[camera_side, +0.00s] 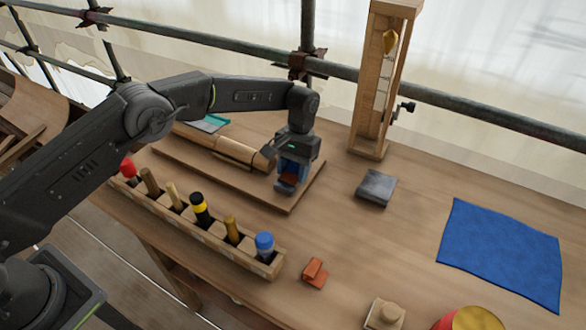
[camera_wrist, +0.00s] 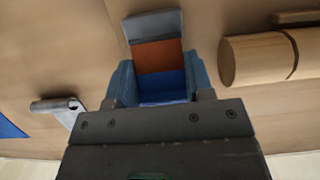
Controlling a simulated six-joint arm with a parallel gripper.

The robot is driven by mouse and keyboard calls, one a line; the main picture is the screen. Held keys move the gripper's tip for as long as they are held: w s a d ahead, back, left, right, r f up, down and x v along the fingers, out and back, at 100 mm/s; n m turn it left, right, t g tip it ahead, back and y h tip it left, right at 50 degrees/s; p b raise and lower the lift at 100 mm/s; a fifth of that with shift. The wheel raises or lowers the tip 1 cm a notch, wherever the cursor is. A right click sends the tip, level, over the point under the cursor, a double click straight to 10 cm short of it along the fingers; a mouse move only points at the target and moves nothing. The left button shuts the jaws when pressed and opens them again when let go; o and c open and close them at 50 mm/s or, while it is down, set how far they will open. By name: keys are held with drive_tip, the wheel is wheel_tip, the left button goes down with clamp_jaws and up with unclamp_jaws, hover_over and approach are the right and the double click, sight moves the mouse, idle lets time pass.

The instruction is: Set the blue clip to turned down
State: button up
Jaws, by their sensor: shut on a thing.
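My gripper (camera_side: 290,180) points down over the right end of a wooden board (camera_side: 290,202). In the wrist view its two blue-grey fingers (camera_wrist: 161,85) are shut on the blue clip (camera_wrist: 163,87). An orange-brown part (camera_wrist: 158,56) and a grey part (camera_wrist: 152,25) show in line beyond the blue. I cannot tell whether they belong to the clip. In the side view the fingers hide most of the clip, and its turn is not clear. A turned wooden piece (camera_side: 215,146) lies on the board beside my gripper; it also shows in the wrist view (camera_wrist: 270,58).
A tool rack (camera_side: 213,240) stands in front of the board. A wooden tower (camera_side: 368,130) stands behind right. A grey block (camera_side: 376,187), blue cloth (camera_side: 503,252), orange piece (camera_side: 314,272) and wooden block (camera_side: 384,313) lie right. Bare tabletop separates them.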

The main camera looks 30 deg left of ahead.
drive_tip(key=o, duration=0.9)
drive_tip(key=shift+v, duration=3.8)
